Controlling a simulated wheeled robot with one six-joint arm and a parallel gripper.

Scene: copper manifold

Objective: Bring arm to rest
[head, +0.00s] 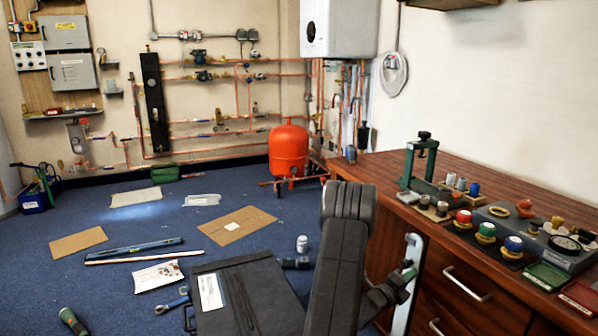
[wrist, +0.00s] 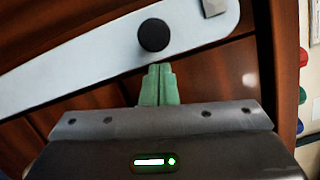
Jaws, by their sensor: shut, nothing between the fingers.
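My gripper (wrist: 158,68) shows in the wrist view with its two green fingers together and nothing between them. The fingertips point at a pale bar (wrist: 75,65) with a black round knob (wrist: 153,35). The tips appear just below the knob; I cannot tell whether they touch the bar. In the head view my dark arm (head: 338,260) rises in the lower middle and bends down to the right, beside the wooden cabinet. The fingers are not clear there.
The wooden bench (head: 385,170) on the right carries a green press (head: 420,165), coloured caps and a gauge box (head: 540,240). Drawer handles (head: 467,284) stick out from its front. A black case (head: 250,290), cardboard and tools lie on the blue floor. A red tank (head: 288,150) stands behind.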

